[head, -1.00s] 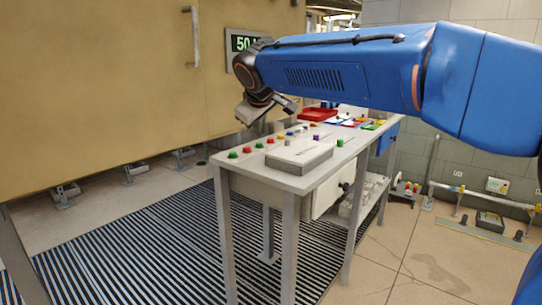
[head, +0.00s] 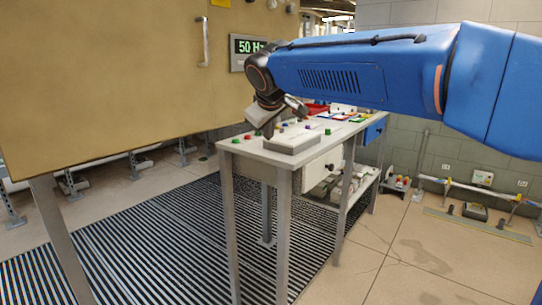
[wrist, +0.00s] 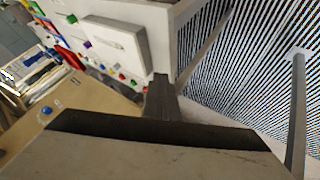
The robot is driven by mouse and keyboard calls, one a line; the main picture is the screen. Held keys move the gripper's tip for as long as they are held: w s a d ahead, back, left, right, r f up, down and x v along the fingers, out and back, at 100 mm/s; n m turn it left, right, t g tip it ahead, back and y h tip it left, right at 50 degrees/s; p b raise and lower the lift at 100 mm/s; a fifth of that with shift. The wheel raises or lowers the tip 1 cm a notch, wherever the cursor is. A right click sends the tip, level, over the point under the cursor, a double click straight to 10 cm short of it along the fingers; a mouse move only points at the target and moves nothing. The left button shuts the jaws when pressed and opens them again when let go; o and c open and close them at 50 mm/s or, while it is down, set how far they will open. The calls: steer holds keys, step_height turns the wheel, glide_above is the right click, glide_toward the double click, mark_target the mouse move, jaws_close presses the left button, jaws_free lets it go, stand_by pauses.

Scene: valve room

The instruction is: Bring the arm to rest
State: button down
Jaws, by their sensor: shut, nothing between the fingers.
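My blue arm (head: 340,75) reaches across the upper right of the head view, with its dark wrist bent downward at the left end. My gripper (head: 268,134) points down beside the near end of the control bench (head: 245,145). It is shut and holds nothing. In the wrist view the narrow shut fingers (wrist: 161,95) show in front of the bench edge. Whether the fingertips clear the bench top is hard to tell.
The bench carries a grey box (head: 292,141), several coloured buttons and a red tray (head: 318,109). A tan panel (head: 100,80) stands at the left, with a 50 Hz display (head: 249,46) beyond it. Striped floor grating (head: 150,250) lies in front; tiled floor (head: 400,265) is open at right.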

steer(key=s+d+f+m+g, duration=0.1)
steer(key=s+d+f, duration=0.2)
steer(key=s+d, duration=0.3)
steer(key=s+d+f+m, duration=0.2)
steer(key=s+d, duration=0.1)
steer(key=d, duration=0.5)
steer(key=s+d+f+m+g, duration=0.1)
steer(key=s+d+f+m, duration=0.1)
steer(key=s+d+f, duration=0.3)
steer(key=s+d+f+m+g, duration=0.1)
steer(key=s+d+f, duration=0.4)
steer(key=s+f, duration=0.5)
steer(key=s+d+f+m+g, duration=0.1)
steer(key=s+d+f+m, duration=0.2)
steer(key=s, duration=1)
step_height(320, 180, down, 4)
steer(key=d, duration=0.2)
steer(key=shift+s+d+f, duration=0.15)
steer(key=shift+d+f, duration=0.05)
steer(key=shift+d, duration=0.1)
